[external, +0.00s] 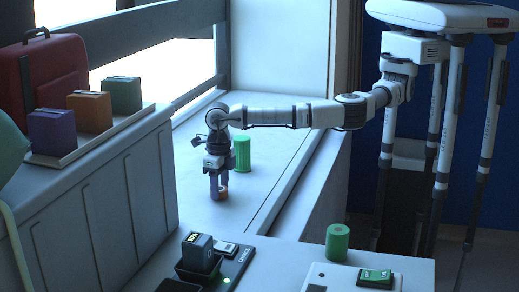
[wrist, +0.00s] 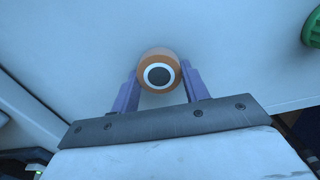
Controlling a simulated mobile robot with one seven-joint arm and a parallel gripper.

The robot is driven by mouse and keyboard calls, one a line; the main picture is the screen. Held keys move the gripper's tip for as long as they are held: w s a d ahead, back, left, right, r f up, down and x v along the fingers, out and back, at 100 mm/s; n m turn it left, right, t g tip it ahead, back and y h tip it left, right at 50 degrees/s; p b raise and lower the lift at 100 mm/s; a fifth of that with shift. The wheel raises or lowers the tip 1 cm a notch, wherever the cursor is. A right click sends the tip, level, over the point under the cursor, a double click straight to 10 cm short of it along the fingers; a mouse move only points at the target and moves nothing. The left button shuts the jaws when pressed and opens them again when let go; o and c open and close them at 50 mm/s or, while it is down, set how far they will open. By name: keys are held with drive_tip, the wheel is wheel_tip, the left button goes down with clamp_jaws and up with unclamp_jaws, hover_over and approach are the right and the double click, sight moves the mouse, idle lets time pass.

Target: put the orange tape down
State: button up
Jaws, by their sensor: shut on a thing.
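The orange tape (wrist: 159,57) is a small roll with a white ring and a dark centre, seen end-on in the wrist view. My gripper (wrist: 160,88) has its two purple fingers on either side of the roll, shut on it.
A green ribbed cylinder (external: 242,153) stands close behind my gripper; its edge shows in the wrist view (wrist: 313,30). Another green cylinder (external: 337,242) stands on the front counter near a black charger (external: 235,262). Coloured boxes (external: 90,111) line the left shelf.

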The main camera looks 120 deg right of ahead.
drive_tip(key=shift+f, duration=0.25)
drive_tip(key=o, duration=1)
drive_tip(key=shift+r, duration=0.1)
drive_tip(key=shift+c, duration=0.2)
wheel_tip(320, 180, up, 12)
drive_tip(key=b, duration=0.2)
drive_tip(key=shift+r, duration=0.15)
drive_tip(key=shift+d, duration=0.1)
